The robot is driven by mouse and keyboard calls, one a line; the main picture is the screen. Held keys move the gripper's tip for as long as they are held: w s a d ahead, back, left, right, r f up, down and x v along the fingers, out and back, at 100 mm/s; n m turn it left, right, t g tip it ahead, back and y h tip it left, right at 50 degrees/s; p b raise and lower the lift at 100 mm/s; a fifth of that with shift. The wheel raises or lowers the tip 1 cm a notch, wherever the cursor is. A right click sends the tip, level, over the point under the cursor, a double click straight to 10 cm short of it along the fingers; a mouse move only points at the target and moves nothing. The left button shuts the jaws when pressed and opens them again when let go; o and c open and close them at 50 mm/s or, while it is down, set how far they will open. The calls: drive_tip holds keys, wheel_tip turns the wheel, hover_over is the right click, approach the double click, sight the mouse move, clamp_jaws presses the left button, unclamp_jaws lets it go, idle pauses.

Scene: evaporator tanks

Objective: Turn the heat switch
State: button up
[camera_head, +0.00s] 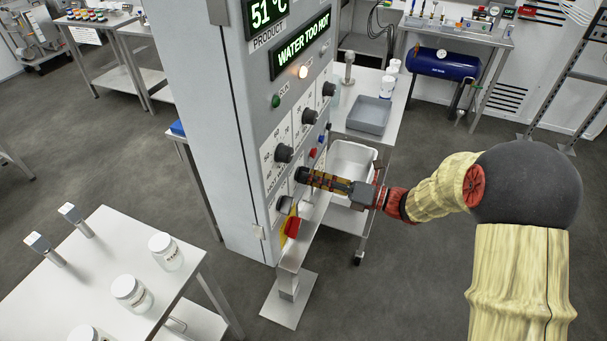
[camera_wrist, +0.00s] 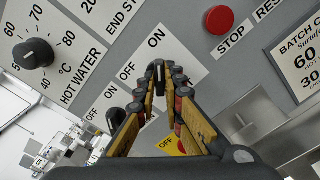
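A small black rotary switch (camera_wrist: 158,72) sits on the grey control panel beside an ON and OFF label, between my fingertips in the wrist view. A second black switch (camera_wrist: 115,119) with its own ON and OFF label is lower left. The frames do not show which is named heat. My gripper (camera_head: 309,178) is up against the lower part of the cabinet front in the head view. In the wrist view its two fingers (camera_wrist: 161,78) flank the switch with a narrow gap. Whether they press on it cannot be told.
A HOT WATER dial (camera_wrist: 38,53) is left of the switches and a red STOP button (camera_wrist: 219,20) is to the right. A red and yellow rotary switch (camera_head: 291,227) is just below my gripper. A metal ledge (camera_head: 302,235) runs along the cabinet. The display reads WATER TOO HOT (camera_head: 302,45).

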clamp_jaws()
drive_tip(key=shift+n+b, duration=0.55)
drive_tip(key=shift+n, duration=0.45)
drive_tip(key=shift+n+b, duration=0.7)
drive_tip(key=shift+n, duration=0.4)
